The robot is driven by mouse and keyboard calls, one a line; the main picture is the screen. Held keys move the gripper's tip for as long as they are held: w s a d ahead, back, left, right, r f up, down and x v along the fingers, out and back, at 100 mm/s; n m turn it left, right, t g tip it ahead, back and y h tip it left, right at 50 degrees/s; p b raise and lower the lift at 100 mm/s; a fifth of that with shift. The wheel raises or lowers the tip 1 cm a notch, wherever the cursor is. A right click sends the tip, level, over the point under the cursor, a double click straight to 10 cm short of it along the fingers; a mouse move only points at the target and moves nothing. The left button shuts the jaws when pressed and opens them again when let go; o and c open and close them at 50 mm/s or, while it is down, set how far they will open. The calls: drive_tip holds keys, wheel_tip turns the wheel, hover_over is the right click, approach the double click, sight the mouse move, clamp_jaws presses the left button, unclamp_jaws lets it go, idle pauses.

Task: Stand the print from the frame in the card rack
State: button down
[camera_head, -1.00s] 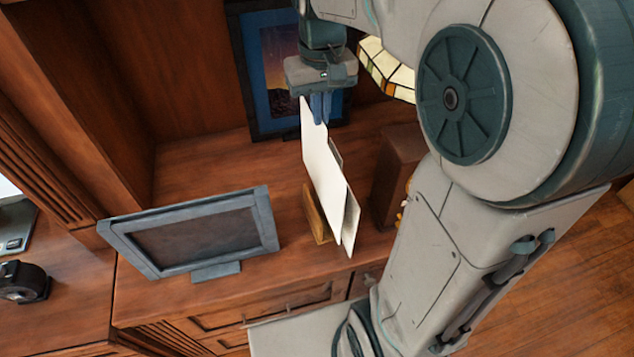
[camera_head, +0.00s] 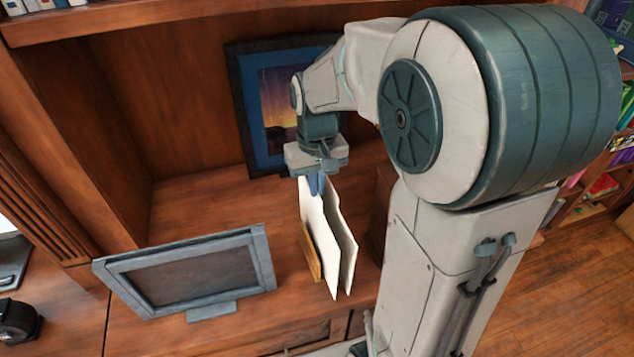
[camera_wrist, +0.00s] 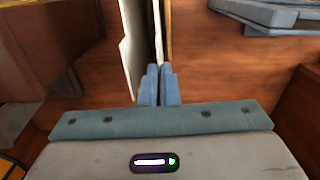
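The print (camera_head: 316,233), a white sheet seen nearly edge-on, stands upright under my gripper (camera_head: 316,184). In the wrist view the fingers (camera_wrist: 159,84) are close together on the thin edge of the print (camera_wrist: 157,35). The wooden card rack (camera_head: 309,252) is just left of the print in the head view, mostly hidden by it. A second pale sheet (camera_head: 344,245) stands just right of the print, apart from it at the near edge. I cannot tell whether the print's lower edge touches the rack. A grey frame (camera_head: 262,257) with a bare brown middle stands to the left.
A dark frame with a blue mat (camera_head: 247,110) leans at the back wall behind my gripper. A brown block-like object (camera_head: 384,190) stands right of the sheets, partly hidden by my arm. The wooden surface between the grey frame and the back wall is clear.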

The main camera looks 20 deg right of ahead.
drive_tip(key=c, duration=1.7)
unclamp_jaws()
wheel_tip(320, 180, up, 11)
drive_tip(key=s+f+t, duration=0.1)
drive_tip(key=s+f, duration=0.1)
drive_tip(key=s, duration=0.2)
drive_tip(key=s+f+t, duration=0.1)
drive_tip(key=s+f, duration=0.2)
drive_tip(key=s, duration=0.2)
drive_tip(key=s+f+t, duration=0.1)
drive_tip(key=s+f, duration=0.1)
drive_tip(key=s, duration=0.2)
drive_tip(key=shift+s+d+f+m, duration=0.15)
drive_tip(key=shift+s+d+m, duration=0.1)
drive_tip(key=shift+s+m, duration=0.05)
